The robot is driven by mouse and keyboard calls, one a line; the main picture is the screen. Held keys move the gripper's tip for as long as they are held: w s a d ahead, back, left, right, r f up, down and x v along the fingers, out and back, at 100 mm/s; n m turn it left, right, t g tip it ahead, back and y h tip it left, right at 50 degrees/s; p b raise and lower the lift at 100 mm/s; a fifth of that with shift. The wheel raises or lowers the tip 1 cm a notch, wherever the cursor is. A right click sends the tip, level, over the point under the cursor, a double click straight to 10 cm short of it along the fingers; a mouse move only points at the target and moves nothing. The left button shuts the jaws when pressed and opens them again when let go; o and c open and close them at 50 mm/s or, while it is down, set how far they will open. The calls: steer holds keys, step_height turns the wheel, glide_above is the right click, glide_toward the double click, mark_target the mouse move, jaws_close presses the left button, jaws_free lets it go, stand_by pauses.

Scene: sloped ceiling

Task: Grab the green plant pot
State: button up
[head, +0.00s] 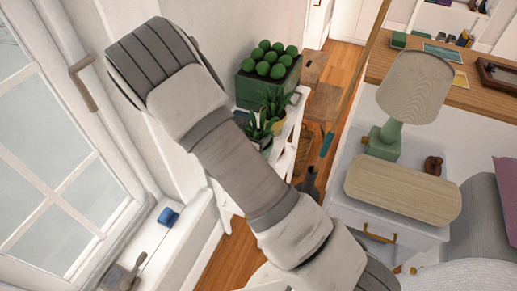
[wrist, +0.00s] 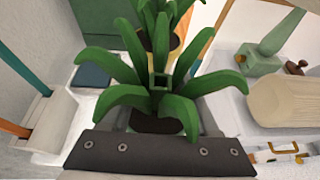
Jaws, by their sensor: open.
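A leafy green potted plant (wrist: 150,95) fills the middle of the wrist view, its long leaves spreading over my gripper (wrist: 163,112). Dark soil shows under the leaves; most of its pot is hidden. My gripper is open, with grey finger parts on both sides of the plant; contact cannot be told. In the head view this plant seems to be the nearer small one (head: 259,131), partly behind my arm. A large green square planter (head: 262,92) with round green balls stands behind it. My gripper is hidden in the head view.
A second leafy plant in a yellow pot (head: 276,122) stands close behind, on the same white shelf (head: 290,128). A window lies left. To the right, a white nightstand (head: 390,222) holds a green lamp (head: 385,139) and a beige rounded object (head: 403,190).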

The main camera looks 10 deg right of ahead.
steer(key=shift+x, duration=1.05)
jaws_close()
steer(key=shift+r, duration=0.1)
stand_by(0.5)
